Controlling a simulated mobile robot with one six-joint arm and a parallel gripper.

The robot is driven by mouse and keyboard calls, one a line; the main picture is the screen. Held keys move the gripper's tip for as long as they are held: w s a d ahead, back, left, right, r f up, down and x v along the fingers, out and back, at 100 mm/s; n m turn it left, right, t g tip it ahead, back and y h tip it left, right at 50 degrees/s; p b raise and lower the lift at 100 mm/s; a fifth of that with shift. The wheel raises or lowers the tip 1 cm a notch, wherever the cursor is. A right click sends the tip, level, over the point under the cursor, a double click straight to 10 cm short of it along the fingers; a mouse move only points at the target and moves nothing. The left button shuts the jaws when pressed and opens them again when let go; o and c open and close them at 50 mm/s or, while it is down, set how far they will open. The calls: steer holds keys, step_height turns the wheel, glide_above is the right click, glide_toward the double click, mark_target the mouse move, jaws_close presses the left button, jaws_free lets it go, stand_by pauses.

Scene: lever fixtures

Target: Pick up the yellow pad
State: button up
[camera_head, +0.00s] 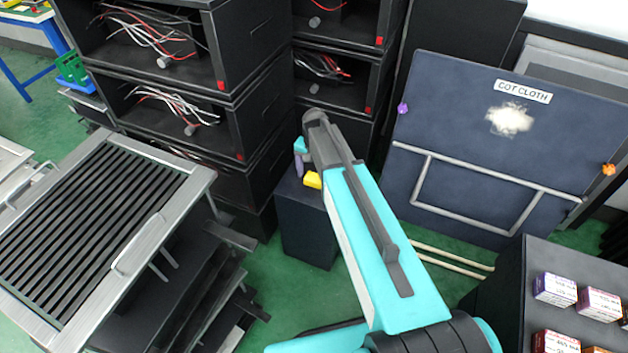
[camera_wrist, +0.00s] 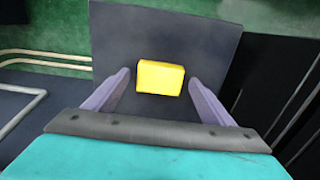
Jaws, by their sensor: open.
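The yellow pad (camera_wrist: 160,77) is a small yellow block lying on top of a dark box-shaped stand (camera_wrist: 122,30). In the wrist view it sits between and slightly beyond the two purple fingers of my gripper (camera_wrist: 155,85), with a gap on each side. My gripper is open and empty. In the head view the pad (camera_head: 313,180) shows at the left edge of my arm, partly hidden by it. One purple finger of my gripper (camera_head: 299,165) shows beside the pad, above the dark stand (camera_head: 305,235).
Black racks (camera_head: 190,90) with red and white wires stand behind and to the left. A slatted metal tray (camera_head: 95,215) is at the left. A dark board labelled "COT CLOTH" (camera_head: 500,150) leans at the right. Small boxes (camera_head: 555,290) stand on a dark unit at lower right.

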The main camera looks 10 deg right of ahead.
mark_target(315, 177)
stand_by(0.4)
steer(key=c, duration=1.2)
steer(key=shift+o, duration=0.2)
steer(key=shift+r, duration=0.2)
steer(key=shift+r, duration=1.5)
steer(key=s+a+r+p, duration=0.1)
steer(key=s+a, duration=0.1)
steer(key=s, duration=1.4)
steer(key=shift+r, duration=0.35)
